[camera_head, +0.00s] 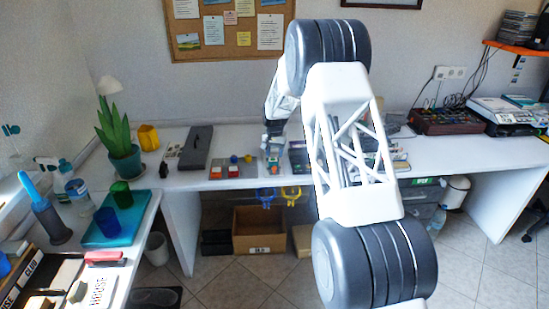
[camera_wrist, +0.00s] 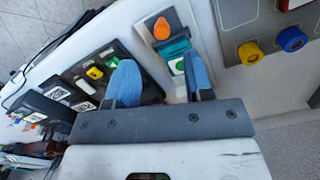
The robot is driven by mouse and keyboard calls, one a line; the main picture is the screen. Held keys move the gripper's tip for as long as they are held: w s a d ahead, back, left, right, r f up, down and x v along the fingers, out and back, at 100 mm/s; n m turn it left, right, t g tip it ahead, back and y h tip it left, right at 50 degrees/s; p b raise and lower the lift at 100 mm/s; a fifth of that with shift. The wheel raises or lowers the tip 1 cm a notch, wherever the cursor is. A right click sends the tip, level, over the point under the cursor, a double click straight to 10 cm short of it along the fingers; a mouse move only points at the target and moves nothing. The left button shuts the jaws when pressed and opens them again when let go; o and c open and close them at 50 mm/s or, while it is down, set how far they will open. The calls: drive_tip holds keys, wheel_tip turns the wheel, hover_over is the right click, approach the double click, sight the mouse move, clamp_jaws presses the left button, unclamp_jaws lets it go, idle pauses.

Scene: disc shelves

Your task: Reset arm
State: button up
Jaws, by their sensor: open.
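My arm (camera_head: 350,150) rises through the middle of the head view and bends down behind to the left, over the long white desk. My gripper (camera_wrist: 161,78) shows in the wrist view with its two blue fingers spread apart and nothing held between them. In the head view the gripper end is small and partly hidden against the desk items, so its fingertips are hard to make out. In the wrist view an orange knob (camera_wrist: 161,29) and a teal block (camera_wrist: 174,50) lie beyond the gap between the fingers. I cannot tell the distance to them.
A grey panel (camera_head: 233,172) with coloured knobs stands left of the gripper end. It also shows in the wrist view with a yellow knob (camera_wrist: 250,53) and a blue knob (camera_wrist: 292,39). A potted plant (camera_head: 121,146) stands further left. A cardboard box (camera_head: 259,240) is under the desk.

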drive_tip(key=shift+r, duration=0.15)
drive_tip(key=shift+s+r, duration=0.2)
drive_tip(key=shift+r, duration=0.2)
drive_tip(key=s+d+r+n+t, duration=0.1)
drive_tip(key=s+d+r, duration=0.2)
drive_tip(key=s+r, duration=1.1)
drive_tip(key=s+d+r+n, duration=0.1)
drive_tip(key=s+d+r, duration=0.1)
drive_tip(key=s+r, duration=1.25)
drive_tip(key=s+d+r+t, duration=0.1)
drive_tip(key=s+d+r, duration=0.1)
drive_tip(key=s, duration=1.9)
drive_tip(key=s+f, duration=0.2)
drive_tip(key=s, duration=0.8)
drive_tip(key=s+d+f+n, duration=0.1)
drive_tip(key=s+f, duration=0.1)
drive_tip(key=s, duration=0.9)
drive_tip(key=shift+d+f+t, duration=0.15)
drive_tip(key=shift+t, duration=0.15)
